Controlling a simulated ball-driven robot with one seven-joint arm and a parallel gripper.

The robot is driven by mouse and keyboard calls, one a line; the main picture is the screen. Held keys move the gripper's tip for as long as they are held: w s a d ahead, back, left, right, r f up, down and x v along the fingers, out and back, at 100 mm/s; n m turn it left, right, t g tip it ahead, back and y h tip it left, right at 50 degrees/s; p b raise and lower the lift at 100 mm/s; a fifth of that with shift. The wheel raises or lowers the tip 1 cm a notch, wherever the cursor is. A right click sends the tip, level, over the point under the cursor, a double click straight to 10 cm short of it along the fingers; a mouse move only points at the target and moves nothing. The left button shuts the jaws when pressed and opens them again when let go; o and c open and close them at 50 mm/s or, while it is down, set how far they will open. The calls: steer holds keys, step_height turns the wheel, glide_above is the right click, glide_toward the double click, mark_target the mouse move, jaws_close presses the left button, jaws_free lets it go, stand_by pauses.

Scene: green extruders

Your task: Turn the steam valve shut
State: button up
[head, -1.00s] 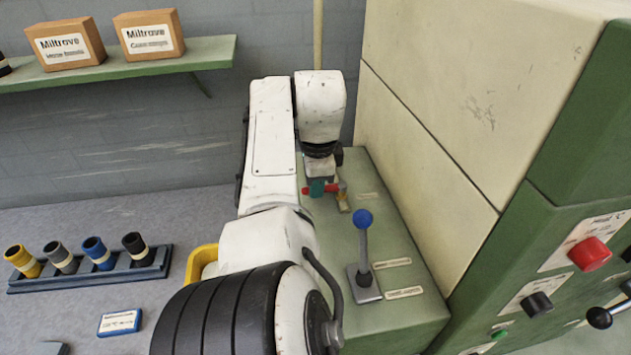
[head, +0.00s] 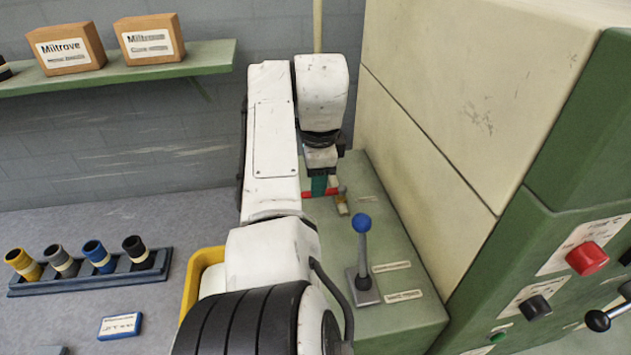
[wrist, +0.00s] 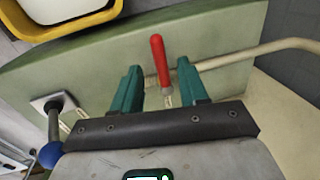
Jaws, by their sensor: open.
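The steam valve's red handle (head: 333,191) lies across the top of the green cabinet, with a small brass-coloured part (head: 342,203) at its right end. In the wrist view the red handle (wrist: 158,52) points away from me, in the gap between my two teal fingers. My gripper (head: 319,185) is open above the cabinet top, with a finger on either side of the handle and visible room beside it. The fingers of my gripper (wrist: 159,72) do not appear to press on the handle. The valve's base is partly hidden behind my gripper.
A blue-knobbed lever (head: 363,250) stands on the same green cabinet top (head: 400,325), nearer the front. A tall cream housing (head: 430,120) rises to the right. A yellow bin (head: 190,290) sits left of the cabinet, partly behind my arm. A pale pipe (wrist: 265,50) runs beyond the valve.

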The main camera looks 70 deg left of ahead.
step_height(320, 180, up, 7)
steer(key=d+b, duration=0.1)
steer(key=shift+d+r, duration=0.2)
steer(key=shift+s, duration=0.1)
stand_by(0.5)
